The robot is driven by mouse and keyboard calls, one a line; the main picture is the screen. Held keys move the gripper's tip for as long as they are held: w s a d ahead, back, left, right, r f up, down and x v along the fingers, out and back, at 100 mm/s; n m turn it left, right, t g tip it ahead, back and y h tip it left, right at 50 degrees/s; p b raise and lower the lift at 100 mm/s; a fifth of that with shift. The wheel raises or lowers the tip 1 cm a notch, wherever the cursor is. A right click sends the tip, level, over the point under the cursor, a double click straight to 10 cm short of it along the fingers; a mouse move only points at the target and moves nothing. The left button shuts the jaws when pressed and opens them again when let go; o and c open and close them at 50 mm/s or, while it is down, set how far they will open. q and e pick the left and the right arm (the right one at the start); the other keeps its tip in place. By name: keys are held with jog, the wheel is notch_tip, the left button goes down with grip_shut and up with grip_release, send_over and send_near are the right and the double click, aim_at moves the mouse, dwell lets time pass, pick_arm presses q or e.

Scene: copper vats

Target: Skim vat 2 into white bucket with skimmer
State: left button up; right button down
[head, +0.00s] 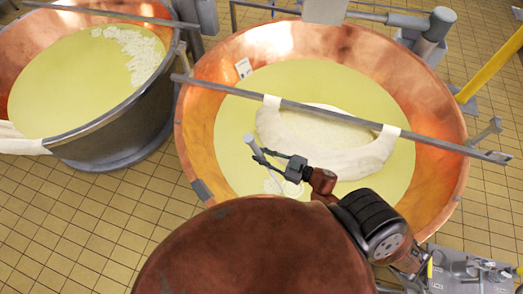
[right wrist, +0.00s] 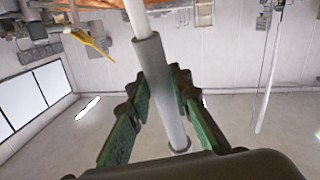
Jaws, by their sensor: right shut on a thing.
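A copper vat (head: 445,105) holds yellowish liquid (head: 380,92) in the head view; I cannot read a vat number. My right gripper (head: 262,158) is over its near left part, shut on the pale handle of the skimmer (head: 251,141). The handle slants down towards the liquid, and a pale looped shape, perhaps the skimmer head, shows faintly at the surface. In the right wrist view, the fingers of the right gripper (right wrist: 162,90) flank the grey-white skimmer handle (right wrist: 150,62). My left gripper and a white bucket are not in view.
A metal bar (head: 340,116) crosses the vat and carries a white cloth (head: 350,165) sagging into the liquid, close right of my gripper. Another vat (head: 105,130) with white curds stands left. Tiled floor (head: 75,230) lies free at lower left.

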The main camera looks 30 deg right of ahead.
notch_tip(320, 180, down, 16)
jog(key=w+a+b, duration=0.2)
jog(key=w+b, duration=0.1)
jog(key=b, duration=1.2)
jog(key=w+d+b+x, duration=0.1)
jog(key=d+b+x, duration=0.1)
jog(key=x, duration=0.8)
jog(key=w+d+r+b+x, duration=0.1)
jog(key=b+x, duration=0.2)
jog(key=x, duration=0.7)
jog(key=s+a+p+v, duration=0.1)
jog(key=p+v, duration=0.2)
jog(key=v, duration=0.5)
jog(key=s+a+f+p+v, duration=0.1)
jog(key=a+p+v, duration=0.1)
jog(key=v, duration=0.7)
notch_tip(320, 180, up, 37)
jog(key=p, duration=1.6)
jog(key=shift+d+f, duration=0.1)
jog(key=shift+s, duration=0.1)
